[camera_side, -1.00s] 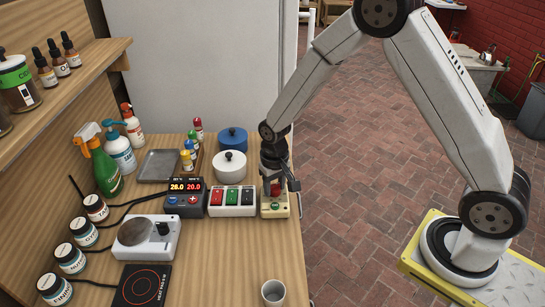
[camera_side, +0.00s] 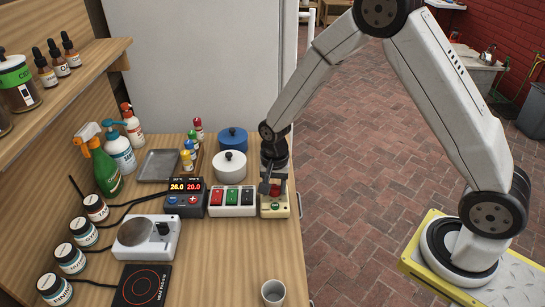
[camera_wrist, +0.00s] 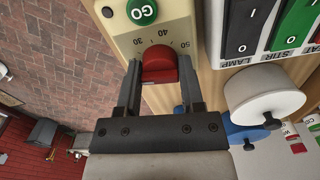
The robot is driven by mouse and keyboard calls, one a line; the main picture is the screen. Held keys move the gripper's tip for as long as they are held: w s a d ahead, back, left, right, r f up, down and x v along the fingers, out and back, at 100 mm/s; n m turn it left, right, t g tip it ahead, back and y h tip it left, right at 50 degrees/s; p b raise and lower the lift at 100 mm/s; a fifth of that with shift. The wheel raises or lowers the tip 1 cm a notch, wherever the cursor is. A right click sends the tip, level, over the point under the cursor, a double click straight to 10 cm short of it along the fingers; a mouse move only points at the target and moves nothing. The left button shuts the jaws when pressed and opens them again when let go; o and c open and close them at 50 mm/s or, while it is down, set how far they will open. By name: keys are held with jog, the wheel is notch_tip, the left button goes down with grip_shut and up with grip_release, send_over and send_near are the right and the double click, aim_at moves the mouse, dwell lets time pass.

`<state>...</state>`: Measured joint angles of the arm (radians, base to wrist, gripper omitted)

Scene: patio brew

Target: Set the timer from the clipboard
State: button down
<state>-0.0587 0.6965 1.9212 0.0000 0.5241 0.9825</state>
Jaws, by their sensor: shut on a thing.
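The timer (camera_side: 282,211) is a cream box at the right edge of the wooden bench in the side view. It has a red dial knob (camera_wrist: 160,66) and a green GO button (camera_wrist: 141,11). Numbers 30, 40 and 50 show around the knob in the wrist view. My gripper (camera_side: 273,187) points down over the timer. In the wrist view its two fingers stand on either side of the red knob, shut on it. The knob's far side and part of the dial are hidden. I see no clipboard in either current view.
A switch box (camera_side: 232,211) with red, green and black rockers stands close left of the timer. Left of it is a controller (camera_side: 185,211) reading 26.0 and 20.0. A white pot (camera_side: 229,170) stands behind, and a cup (camera_side: 273,293) at the front edge.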

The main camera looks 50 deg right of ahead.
aim_at(278, 186)
dwell(0.3)
jog(key=shift+c, duration=2.4)
grip_release()
jog(key=shift+r, duration=3.95)
jog(key=shift+s+d+r+n, duration=0.15)
jog(key=shift+s+r+n, duration=0.1)
jog(key=shift+s+n, duration=0.2)
jog(key=s+d+r+n+t, duration=0.2)
jog(key=s+n, duration=0.7)
jog(key=s, duration=0.4)
jog(key=shift+r+n+t, duration=0.2)
jog(key=shift+n+t, duration=0.1)
jog(key=shift+n, duration=0.05)
